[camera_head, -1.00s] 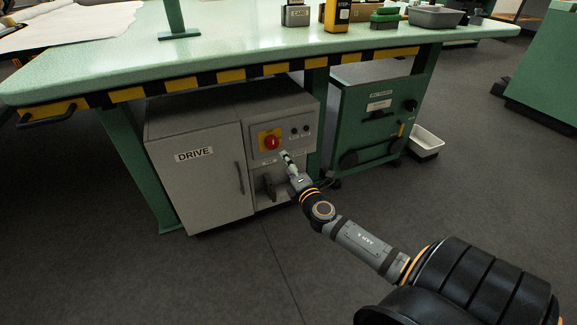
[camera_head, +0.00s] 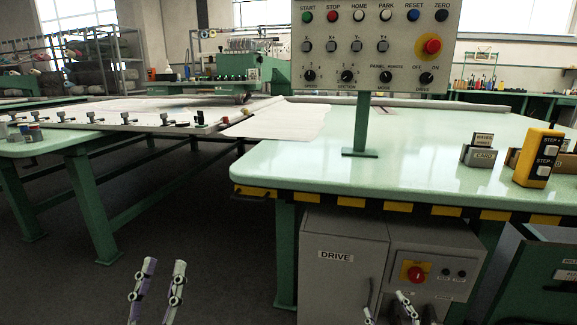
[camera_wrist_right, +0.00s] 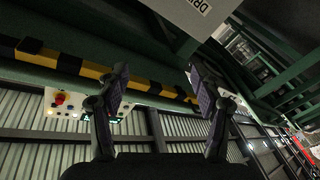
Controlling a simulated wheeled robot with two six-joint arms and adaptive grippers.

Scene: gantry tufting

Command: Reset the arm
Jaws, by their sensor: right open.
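My left gripper (camera_head: 161,265) stands upright at the bottom of the head view, its two fingers apart and nothing between them. It is over the dark floor, left of the DRIVE cabinet. My right gripper (camera_head: 385,304) shows only its fingertips at the bottom edge, in front of the grey DRIVE cabinet (camera_head: 341,275) and below its red knob on a yellow plate (camera_head: 414,273). In the right wrist view, the right gripper's fingers (camera_wrist_right: 158,82) are spread and empty. The rest of both arms is out of the head view.
The green table (camera_head: 300,165) has a yellow-black striped front edge (camera_head: 406,206) above the cabinet. A control panel (camera_head: 376,50) with buttons and dials stands on it. A yellow step box (camera_head: 537,155) is at the right. Floor at the left front (camera_head: 60,285) is clear.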

